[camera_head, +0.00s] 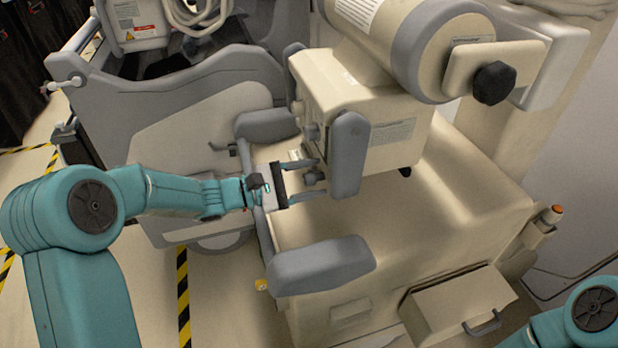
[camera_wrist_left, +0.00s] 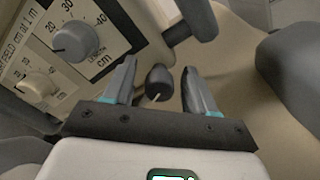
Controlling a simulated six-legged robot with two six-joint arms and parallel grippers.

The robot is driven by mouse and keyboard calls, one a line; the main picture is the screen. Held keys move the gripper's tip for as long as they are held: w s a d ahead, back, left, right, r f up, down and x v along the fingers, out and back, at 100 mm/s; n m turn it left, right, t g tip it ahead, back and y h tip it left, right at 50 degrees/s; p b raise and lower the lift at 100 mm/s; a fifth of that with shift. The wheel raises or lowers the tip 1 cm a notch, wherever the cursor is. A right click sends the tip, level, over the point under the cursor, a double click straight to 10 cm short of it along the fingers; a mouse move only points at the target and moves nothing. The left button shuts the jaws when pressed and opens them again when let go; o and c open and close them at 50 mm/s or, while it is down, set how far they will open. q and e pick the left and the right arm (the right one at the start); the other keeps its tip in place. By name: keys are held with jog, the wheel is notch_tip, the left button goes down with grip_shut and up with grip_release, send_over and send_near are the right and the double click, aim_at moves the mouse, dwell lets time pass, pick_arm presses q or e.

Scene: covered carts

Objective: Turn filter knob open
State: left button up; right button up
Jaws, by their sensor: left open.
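A small dark knob (camera_wrist_left: 159,82) with a white pointer line sits between the two fingers of my left gripper (camera_wrist_left: 160,72) in the left wrist view. The fingers stand apart on either side of it, with gaps visible. In the head view the same knob (camera_head: 314,177) shows between the fingers of the left gripper (camera_head: 321,178), at the front of the cream machine head (camera_head: 395,145). I cannot read a label for this knob. My right gripper is out of view; only part of its arm shows at lower right.
A larger grey dial knob (camera_wrist_left: 76,41) and a cream dial knob (camera_wrist_left: 38,86) sit on the scale panel left of the gripper. Grey padded arms (camera_head: 348,155) (camera_head: 320,265) flank the workspace. A drawer box (camera_head: 455,305) is at lower right.

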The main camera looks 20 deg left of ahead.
pick_arm(q)
jog(key=c, duration=1)
jog(key=shift+c, duration=0.2)
